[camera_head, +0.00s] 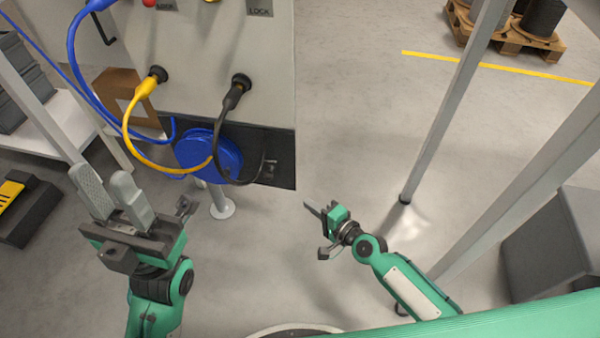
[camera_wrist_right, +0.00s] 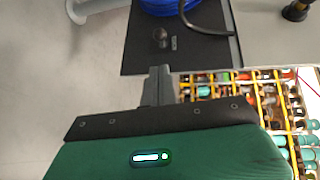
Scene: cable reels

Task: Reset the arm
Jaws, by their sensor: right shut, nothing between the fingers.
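My left gripper (camera_head: 108,182) is at the lower left of the head view, in front of the cabinet. Its two grey fingers point up and stand apart, with nothing between them. My right gripper (camera_head: 310,207) is at the lower middle of the head view, over bare floor to the right of the cabinet's lower corner. In the right wrist view its fingers (camera_wrist_right: 158,82) are together and hold nothing. My right arm (camera_head: 405,285) comes in from the lower right and is bent.
The grey cabinet (camera_head: 205,55) carries a yellow plug (camera_head: 148,83), a black plug (camera_head: 237,90) and a blue cable reel (camera_head: 207,154). A blue cable (camera_head: 74,60) hangs at left. Grey posts (camera_head: 455,105) stand at right, by a dark box (camera_head: 548,240). The middle floor is clear.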

